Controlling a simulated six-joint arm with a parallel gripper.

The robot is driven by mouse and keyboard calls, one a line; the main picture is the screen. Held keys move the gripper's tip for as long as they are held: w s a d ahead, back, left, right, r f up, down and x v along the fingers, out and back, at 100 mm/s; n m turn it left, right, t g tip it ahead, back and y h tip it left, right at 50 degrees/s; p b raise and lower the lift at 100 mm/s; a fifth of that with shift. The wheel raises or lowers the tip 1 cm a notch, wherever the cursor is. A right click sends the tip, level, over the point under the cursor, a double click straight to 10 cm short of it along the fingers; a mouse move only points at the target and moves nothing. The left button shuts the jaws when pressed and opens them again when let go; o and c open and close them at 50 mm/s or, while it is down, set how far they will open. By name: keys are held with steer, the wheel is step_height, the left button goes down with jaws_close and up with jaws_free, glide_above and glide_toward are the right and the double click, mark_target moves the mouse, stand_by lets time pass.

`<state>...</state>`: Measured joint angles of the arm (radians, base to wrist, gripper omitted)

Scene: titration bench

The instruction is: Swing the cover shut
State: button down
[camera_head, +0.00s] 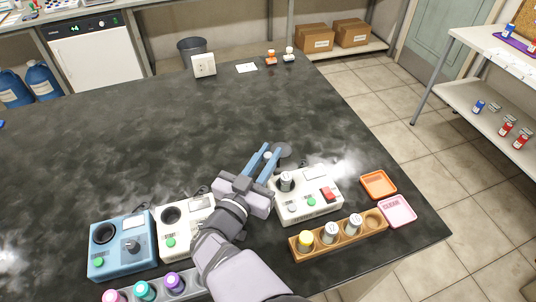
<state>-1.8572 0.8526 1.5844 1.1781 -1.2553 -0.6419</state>
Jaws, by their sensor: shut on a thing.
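A white device (308,208) with a red switch and a green button stands at the right of the dark bench. A grey-capped vial (286,181) stands in its round well. Its cover (284,151) shows as a dark grey disc behind the well, swung open. My gripper (270,151) has blue fingers that reach over the bench just left of this device. The fingers are shut on a small light piece by the disc, which looks like part of the cover. The exact grip and the hinge are partly hidden by the fingers.
A second white device (185,238) and a blue device (121,260) with open wells stand left of my arm. A wooden rack (342,239) with several vials lies in front. Orange (379,184) and pink (397,211) trays sit at right. The bench behind is mostly clear.

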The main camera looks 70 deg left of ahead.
stand_by(0.3)
steer(key=c, duration=1.6)
jaws_free()
steer(key=shift+c, duration=0.2)
steer(key=shift+r, duration=0.2)
step_height(320, 180, up, 10)
steer(key=shift+f+b, duration=0.15)
steer(key=shift+b, duration=0.3)
